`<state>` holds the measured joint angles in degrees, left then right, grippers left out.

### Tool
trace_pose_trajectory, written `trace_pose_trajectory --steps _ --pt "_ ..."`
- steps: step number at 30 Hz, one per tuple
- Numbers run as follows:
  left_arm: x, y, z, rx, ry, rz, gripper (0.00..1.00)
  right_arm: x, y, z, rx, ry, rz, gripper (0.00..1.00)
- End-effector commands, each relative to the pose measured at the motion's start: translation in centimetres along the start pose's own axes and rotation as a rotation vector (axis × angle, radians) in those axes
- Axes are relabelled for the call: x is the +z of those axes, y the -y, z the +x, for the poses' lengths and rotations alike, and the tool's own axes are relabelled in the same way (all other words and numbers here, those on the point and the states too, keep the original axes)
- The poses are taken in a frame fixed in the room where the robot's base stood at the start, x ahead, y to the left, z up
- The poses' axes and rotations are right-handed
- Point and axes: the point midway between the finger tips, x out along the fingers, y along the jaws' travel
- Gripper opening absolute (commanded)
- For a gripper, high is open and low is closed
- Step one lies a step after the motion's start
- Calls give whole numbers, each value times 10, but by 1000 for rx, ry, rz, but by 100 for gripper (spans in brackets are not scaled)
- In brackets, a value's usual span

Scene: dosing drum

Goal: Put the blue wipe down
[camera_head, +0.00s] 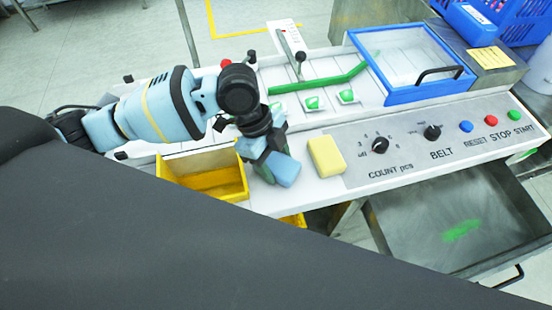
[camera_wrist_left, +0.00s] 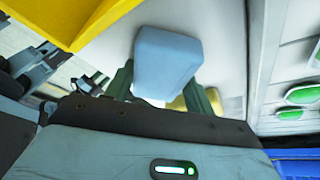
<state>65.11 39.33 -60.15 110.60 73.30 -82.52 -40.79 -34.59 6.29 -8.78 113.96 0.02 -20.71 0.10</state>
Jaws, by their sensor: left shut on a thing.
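The blue wipe (camera_head: 286,170) is a small light blue block at the end of my left gripper (camera_head: 270,165). My left gripper is shut on it, just above the white machine ledge, between the yellow bin and a yellow block. In the left wrist view the wipe (camera_wrist_left: 166,62) sits between the two dark green fingers (camera_wrist_left: 160,85). I cannot tell whether the wipe touches the ledge. My right gripper is in neither view.
A yellow block (camera_head: 326,155) lies on the ledge (camera_head: 290,204) right of the wipe. A yellow bin (camera_head: 204,176) is to the left. The control panel (camera_head: 440,140) with knobs and coloured buttons is farther right. A blue-framed clear lid (camera_head: 410,60) stands behind.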

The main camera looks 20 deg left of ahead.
Motion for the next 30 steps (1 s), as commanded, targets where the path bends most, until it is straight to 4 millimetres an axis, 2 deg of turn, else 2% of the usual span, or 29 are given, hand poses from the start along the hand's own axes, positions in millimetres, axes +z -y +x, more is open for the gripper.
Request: trace_pose_trajectory --steps 13,14,18,30 --pt "4 0 10 1 0 0 36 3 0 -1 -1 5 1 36" --pt "4 0 10 1 1 0 56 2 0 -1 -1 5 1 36" --pt "5 -2 12 7 3 -2 75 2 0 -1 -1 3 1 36" --pt "6 -4 14 17 4 -4 76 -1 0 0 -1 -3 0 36"
